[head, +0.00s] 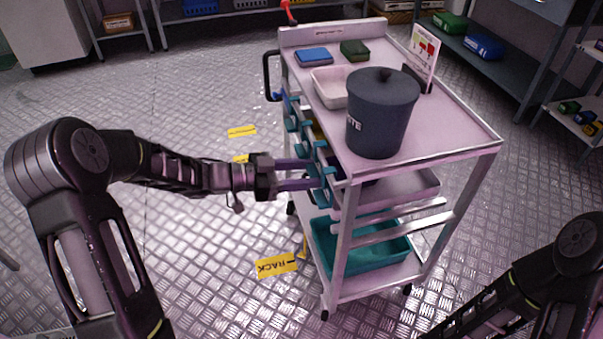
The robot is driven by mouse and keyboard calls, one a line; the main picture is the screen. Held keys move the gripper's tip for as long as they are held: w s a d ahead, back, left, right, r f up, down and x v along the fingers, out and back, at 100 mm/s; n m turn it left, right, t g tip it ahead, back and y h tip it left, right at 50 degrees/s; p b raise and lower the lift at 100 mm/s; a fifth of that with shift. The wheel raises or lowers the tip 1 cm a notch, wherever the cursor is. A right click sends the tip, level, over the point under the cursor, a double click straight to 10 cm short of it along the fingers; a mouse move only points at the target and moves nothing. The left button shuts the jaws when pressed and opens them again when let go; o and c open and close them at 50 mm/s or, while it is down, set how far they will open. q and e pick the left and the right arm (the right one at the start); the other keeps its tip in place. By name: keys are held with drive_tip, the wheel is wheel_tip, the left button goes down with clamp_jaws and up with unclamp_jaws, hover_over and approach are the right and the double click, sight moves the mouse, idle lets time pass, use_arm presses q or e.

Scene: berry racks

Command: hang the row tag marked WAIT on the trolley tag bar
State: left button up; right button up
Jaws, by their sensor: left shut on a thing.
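The grey metal trolley (470,130) stands at the centre right. Several teal tag-like pieces (306,138) line its left side along the bar there, and no lettering on them is legible. My left gripper (318,174) reaches in level from the left at the trolley's near left side. Its two fingers are shut on what looks like one of the teal pieces, partly hidden at the fingertips. I cannot tell whether this piece is on the bar or apart from it, nor read WAIT on it. My right arm shows at the lower right, its gripper out of view.
On the trolley top are a dark lidded bin (380,120), a white tray (329,88), a blue box (314,57), a green box (354,50) and a sign (424,55). A teal crate (365,256) sits below. Yellow RACK label (276,265) marks the floor.

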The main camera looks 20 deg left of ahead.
use_arm(q)
drive_tip(key=shift+f, duration=0.2)
drive_tip(key=o, duration=1.3)
drive_tip(key=shift+o, duration=0.2)
drive_tip(key=shift+a, duration=0.1)
drive_tip(key=p+v, duration=0.1)
drive_tip(key=v, duration=0.6)
drive_tip(key=shift+s+a, duration=0.2)
drive_tip(key=shift+a, duration=0.05)
drive_tip(key=shift+r, duration=0.1)
